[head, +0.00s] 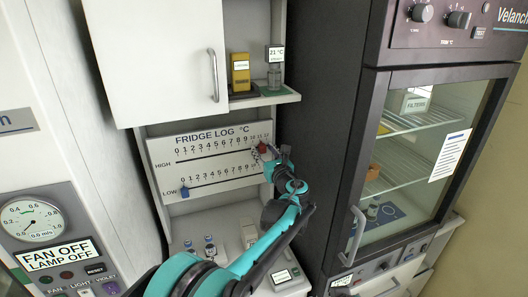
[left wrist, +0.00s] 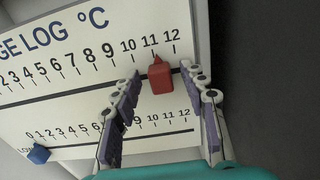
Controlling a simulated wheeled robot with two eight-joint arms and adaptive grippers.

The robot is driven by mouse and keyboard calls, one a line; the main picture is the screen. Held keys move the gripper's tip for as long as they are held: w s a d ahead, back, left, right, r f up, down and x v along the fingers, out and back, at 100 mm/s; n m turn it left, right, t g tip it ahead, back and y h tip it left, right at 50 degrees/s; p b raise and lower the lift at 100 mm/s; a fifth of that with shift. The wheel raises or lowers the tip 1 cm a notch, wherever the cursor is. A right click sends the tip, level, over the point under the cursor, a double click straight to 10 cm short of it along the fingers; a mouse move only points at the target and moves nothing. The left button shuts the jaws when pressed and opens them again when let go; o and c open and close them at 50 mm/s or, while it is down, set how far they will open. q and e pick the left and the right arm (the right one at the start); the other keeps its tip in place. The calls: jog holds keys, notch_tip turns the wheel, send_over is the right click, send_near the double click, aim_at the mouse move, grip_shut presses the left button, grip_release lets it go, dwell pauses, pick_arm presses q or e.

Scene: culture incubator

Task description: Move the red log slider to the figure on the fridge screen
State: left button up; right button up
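The red log slider (head: 262,148) is on the upper HIGH scale of the fridge log board (head: 205,143). In the left wrist view the red slider (left wrist: 161,77) has its tip just below the figure 11. My left gripper (left wrist: 160,80) is open, its two fingertips apart on either side of the red slider, with visible gaps. In the head view my left gripper (head: 270,160) is at the right end of the board and partly covers it. A small white display (head: 341,282) is low on the dark cabinet; its figure is too small to read. My right gripper is not in view.
A blue slider (head: 184,191) is at 0 on the LOW scale. A shelf (head: 262,100) above the board holds a yellow device (head: 240,72) and a 21 °C sign (head: 275,54). The dark cabinet (head: 318,120) stands close on the right. Small bottles (head: 210,246) stand below.

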pick_arm(q)
jog(key=v, duration=1.2)
jog(key=s+a+f+n+g+b, duration=0.1)
jog(key=s+a+f+n+g, duration=0.15)
jog(key=s+a+n, duration=0.4)
jog(key=s+a+f+n+g+b, duration=0.1)
jog(key=a+f+n+g+b, duration=0.15)
jog(key=a, duration=0.65)
jog(key=s+a+f+n+g+b, duration=0.1)
jog(key=s+a+f+n+g, duration=0.1)
jog(key=s+a+f+n, duration=0.4)
jog(key=s+a+f+n+g+h+b, duration=0.1)
jog(key=s+a+f+n+h+b, duration=0.1)
jog(key=s+f+n, duration=0.5)
jog(key=s+a+f+n+g+h+b, duration=0.2)
jog(key=s+a+f+n+h, duration=0.1)
jog(key=s+f+n, duration=0.4)
jog(key=s+a+n, duration=0.1)
jog(key=s+n, duration=0.2)
jog(key=s, duration=0.3)
jog(key=shift+n, duration=0.4)
